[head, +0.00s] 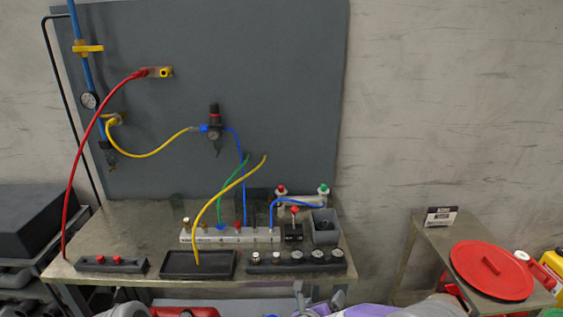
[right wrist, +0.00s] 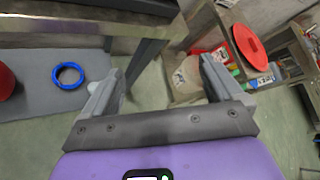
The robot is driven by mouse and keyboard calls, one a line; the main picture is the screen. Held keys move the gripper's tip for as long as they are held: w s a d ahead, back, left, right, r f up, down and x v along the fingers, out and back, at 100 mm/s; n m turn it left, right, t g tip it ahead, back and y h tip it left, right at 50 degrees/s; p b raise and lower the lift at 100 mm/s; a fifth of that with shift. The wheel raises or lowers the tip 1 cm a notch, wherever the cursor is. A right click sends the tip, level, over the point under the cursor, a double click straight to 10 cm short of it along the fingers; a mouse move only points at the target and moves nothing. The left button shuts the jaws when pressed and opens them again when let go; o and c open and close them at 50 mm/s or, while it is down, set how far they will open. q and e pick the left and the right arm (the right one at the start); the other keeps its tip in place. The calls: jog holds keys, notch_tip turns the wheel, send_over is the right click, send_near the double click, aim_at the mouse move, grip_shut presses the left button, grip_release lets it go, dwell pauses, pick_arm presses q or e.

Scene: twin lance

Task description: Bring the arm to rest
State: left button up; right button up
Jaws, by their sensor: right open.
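My right gripper (right wrist: 160,70) shows in the right wrist view with its two grey fingers wide apart and nothing between them. It points down past the edge of the workbench, over the floor. In the head view only purple and grey parts of my right arm show at the bottom edge, below the workbench (head: 120,222). My left gripper cannot be made out in either view.
The bench carries a white manifold (head: 262,235), a black tray (head: 180,273) and hoses. A grey panel (head: 290,90) stands behind it. A side table (head: 440,240) with a red lid (head: 490,270) stands right. A blue ring (right wrist: 69,75) lies on a grey floor mat.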

jog(key=s+f+n+g+y, duration=0.2)
jog(key=s+f+n+y, duration=0.15)
jog(key=f+n, duration=0.6)
jog(key=s+f+n+g+y, duration=0.2)
jog(key=s+f+n+y, duration=0.15)
jog(key=f+n, duration=0.6)
jog(key=s+f+n+g+y, duration=0.1)
jog(key=s+f+n+g, duration=0.2)
jog(key=s+n, duration=0.3)
jog(key=s+a+f+n+g+y, duration=0.1)
jog(key=s+f+n+g+y, duration=0.1)
jog(key=s+f+n, duration=0.4)
jog(key=s+g, duration=0.1)
jog(key=s, duration=0.4)
jog(key=shift+s+a+g, duration=0.25)
jog(key=shift+s+g, duration=0.05)
